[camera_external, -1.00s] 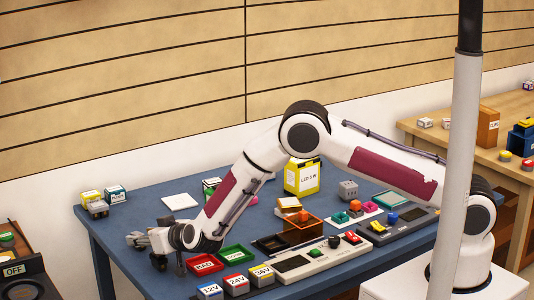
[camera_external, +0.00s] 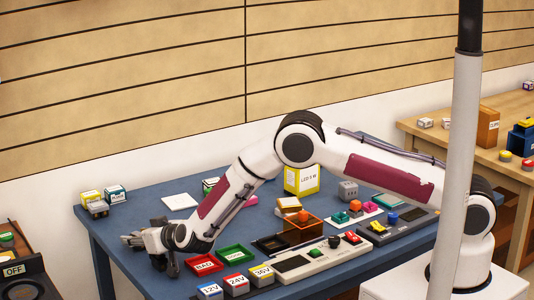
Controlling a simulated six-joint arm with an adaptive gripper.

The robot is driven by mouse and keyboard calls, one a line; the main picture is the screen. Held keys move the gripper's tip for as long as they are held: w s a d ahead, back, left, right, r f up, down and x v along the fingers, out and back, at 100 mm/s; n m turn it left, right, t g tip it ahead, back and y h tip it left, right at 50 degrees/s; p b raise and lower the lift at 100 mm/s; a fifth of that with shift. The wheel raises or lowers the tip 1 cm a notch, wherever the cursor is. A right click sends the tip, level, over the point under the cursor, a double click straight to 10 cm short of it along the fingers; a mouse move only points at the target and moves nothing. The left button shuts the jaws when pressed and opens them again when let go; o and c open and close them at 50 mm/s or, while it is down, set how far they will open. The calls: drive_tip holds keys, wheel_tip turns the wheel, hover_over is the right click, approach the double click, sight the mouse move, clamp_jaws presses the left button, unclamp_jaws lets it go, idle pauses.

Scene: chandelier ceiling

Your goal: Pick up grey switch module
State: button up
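A grey block (camera_external: 348,190) with small dark marks stands on the blue table, right of the yellow LED box. It looks like the grey switch module, but its details are too small to be sure. My gripper (camera_external: 131,239) is low over the left front part of the table, far to the left of the grey block. Its fingers point left and are small and partly covered by the wrist. I cannot tell whether they are open or shut, or whether anything is between them.
Red (camera_external: 205,265) and green (camera_external: 235,254) trays lie right of my wrist, with several voltage-labelled blocks in front. A yellow LED box (camera_external: 301,180) stands mid-table. A white plate (camera_external: 179,201) lies at the back left.

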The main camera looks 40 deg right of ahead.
sight(137, 234)
clamp_jaws()
drive_tip(key=shift+r, duration=0.1)
drive_tip(key=shift+r, duration=4.95)
